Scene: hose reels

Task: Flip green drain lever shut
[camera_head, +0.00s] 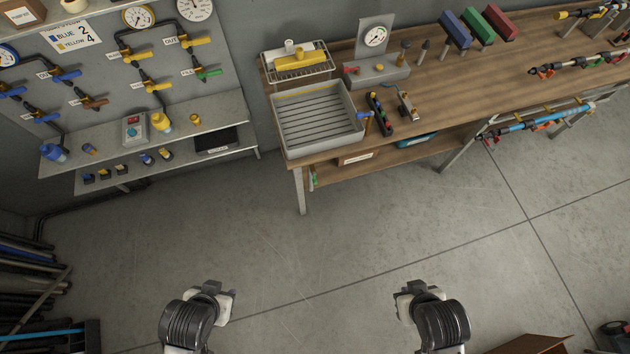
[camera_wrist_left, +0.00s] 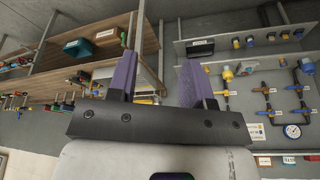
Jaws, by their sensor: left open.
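A small green lever (camera_head: 208,72) sits on a valve at the right end of the lower valve row on the grey wall panel. It has a small tag beside it that I cannot read for certain. Another small green piece (camera_head: 312,178) shows by the bench's left front leg, below the grey slatted basin (camera_head: 352,118). My left gripper (camera_wrist_left: 160,82) shows two purple fingers, wide apart with nothing between them. In the head view both my arms end over the floor, far from both green pieces. My right wrist (camera_head: 420,290) shows, but its fingers are hidden.
The wooden bench (camera_head: 455,85) runs along the back, with a gauge stand (camera_head: 375,38) and blue, green and red blocks. Shelves under the wall panel (camera_head: 95,165) hold small fittings. Pipes (camera_head: 30,265) lie at lower left. The floor between is clear.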

